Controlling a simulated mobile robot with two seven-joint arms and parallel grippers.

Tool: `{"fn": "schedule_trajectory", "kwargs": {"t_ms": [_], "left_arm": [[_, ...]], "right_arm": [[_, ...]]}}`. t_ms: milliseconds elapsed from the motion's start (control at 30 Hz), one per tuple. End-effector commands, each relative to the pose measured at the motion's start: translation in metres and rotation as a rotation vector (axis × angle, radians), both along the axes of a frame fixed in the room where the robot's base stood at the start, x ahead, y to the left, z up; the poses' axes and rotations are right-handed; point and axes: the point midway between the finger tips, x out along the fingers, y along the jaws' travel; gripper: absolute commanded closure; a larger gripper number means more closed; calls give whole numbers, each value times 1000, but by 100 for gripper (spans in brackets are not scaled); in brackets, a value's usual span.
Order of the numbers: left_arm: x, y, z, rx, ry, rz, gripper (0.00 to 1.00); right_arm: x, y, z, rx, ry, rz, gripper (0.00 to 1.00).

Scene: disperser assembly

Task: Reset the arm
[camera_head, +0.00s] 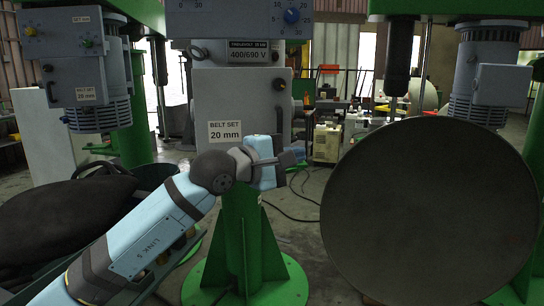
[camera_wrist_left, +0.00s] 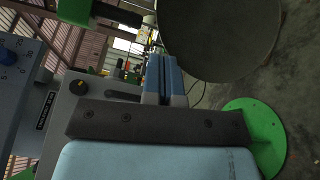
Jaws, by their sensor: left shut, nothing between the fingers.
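My left arm reaches in from the lower left of the head view, bent at a dark wrist joint. The gripper hangs in the air and appears to hold nothing. My right gripper is in neither view.
A large dark round disc (camera_head: 432,210) fills the right side. The middle machine's grey box (camera_head: 240,105) stands on a green column (camera_head: 240,235). Another grey unit (camera_head: 78,70) is at upper left. A black bag-like shape (camera_head: 65,220) lies at left. Grey floor shows between.

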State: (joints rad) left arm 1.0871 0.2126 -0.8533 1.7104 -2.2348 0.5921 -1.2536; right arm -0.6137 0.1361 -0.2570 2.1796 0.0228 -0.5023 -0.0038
Motion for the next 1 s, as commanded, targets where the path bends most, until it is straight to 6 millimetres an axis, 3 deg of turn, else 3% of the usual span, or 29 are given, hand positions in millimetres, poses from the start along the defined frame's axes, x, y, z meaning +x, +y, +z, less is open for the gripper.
{"fn": "schedule_trajectory", "kwargs": {"t_ms": [33, 167, 367, 567, 833, 867, 1000], "left_arm": [[-8, 0, -19, -77, 102, -41, 100], [-32, 7, -57, -363, 445, -167, 100], [-60, 41, -110, -863, 1001, -318, 100], [-76, 94, -173, -1401, 1522, -410, 100], [-114, 174, -294, -2232, 2091, -458, 100], [-121, 182, -309, 2252, -2063, 441, 100], [-163, 216, -378, 2014, -1631, 322, 100]], "right_arm": [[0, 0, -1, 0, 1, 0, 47], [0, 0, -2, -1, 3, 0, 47], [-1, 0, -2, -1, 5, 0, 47], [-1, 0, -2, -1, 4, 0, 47], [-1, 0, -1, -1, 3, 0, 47], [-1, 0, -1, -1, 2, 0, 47], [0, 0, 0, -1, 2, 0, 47]]}}
